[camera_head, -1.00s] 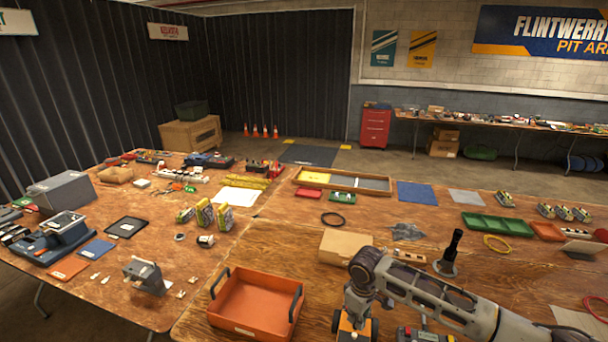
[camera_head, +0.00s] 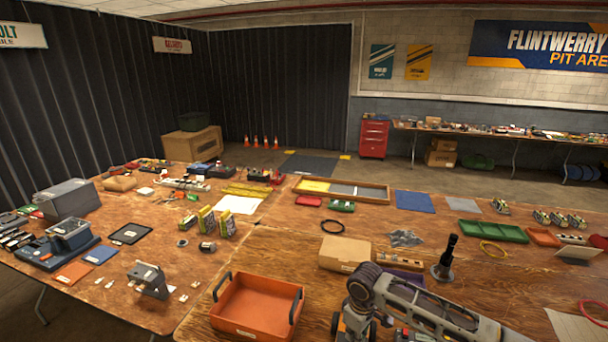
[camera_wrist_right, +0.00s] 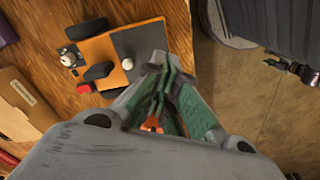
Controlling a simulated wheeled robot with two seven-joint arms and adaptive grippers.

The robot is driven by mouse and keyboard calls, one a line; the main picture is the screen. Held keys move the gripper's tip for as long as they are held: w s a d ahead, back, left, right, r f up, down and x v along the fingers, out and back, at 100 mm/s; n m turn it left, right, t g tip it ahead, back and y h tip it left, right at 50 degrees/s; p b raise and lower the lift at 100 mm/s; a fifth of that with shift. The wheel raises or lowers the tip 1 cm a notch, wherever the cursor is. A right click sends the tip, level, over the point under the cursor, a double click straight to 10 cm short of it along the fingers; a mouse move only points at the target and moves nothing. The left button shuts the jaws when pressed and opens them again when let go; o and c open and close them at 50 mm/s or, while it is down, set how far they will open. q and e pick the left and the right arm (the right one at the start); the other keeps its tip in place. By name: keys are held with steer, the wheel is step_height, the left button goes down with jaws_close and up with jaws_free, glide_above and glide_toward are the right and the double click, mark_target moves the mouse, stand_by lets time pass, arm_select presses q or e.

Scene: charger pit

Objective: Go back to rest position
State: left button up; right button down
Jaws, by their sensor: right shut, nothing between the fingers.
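My right arm (camera_head: 405,305) comes in from the lower right in the head view, bent low over the front of the right table. Its gripper is not visible there. In the right wrist view my right gripper (camera_wrist_right: 158,98) has its green-padded fingers together, with nothing between them. It points at an orange and dark device (camera_wrist_right: 105,52) with a knob and a red button on the wooden table. The fingertips overlap the device's dark grey plate in the picture; I cannot tell whether they touch. My left gripper is in neither view.
An orange tray (camera_head: 246,324) with dark handles stands left of my right arm. A cardboard box (camera_head: 344,252) and a black upright tool (camera_head: 446,262) stand behind the arm. The right wrist view shows floor (camera_wrist_right: 245,95) beyond the table edge.

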steer(key=shift+s+a+r+t+y, duration=0.85)
steer(key=shift+s+a+y, duration=0.75)
steer(key=shift+s+a, duration=3.6)
steer(key=s+d+m+t+h, duration=0.15)
steer(key=s+d+m, duration=0.3)
steer(key=d, duration=0.45)
steer(key=s+d+m+h, duration=0.25)
steer(key=s+d, duration=0.35)
steer(key=d, duration=0.3)
step_height(320, 180, down, 36)
steer(key=s+r+g+b, duration=0.1)
steer(key=s+b, duration=0.1)
steer(key=s+d+f+b, duration=0.1)
steer(key=s+d+f, duration=0.1)
steer(key=s+f, duration=0.9)
steer(key=s+d+f+g+b, duration=0.1)
steer(key=s+d+f, duration=0.1)
steer(key=s+f, duration=0.9)
steer(key=shift+s+y, duration=0.15)
steer(key=shift+y, duration=0.15)
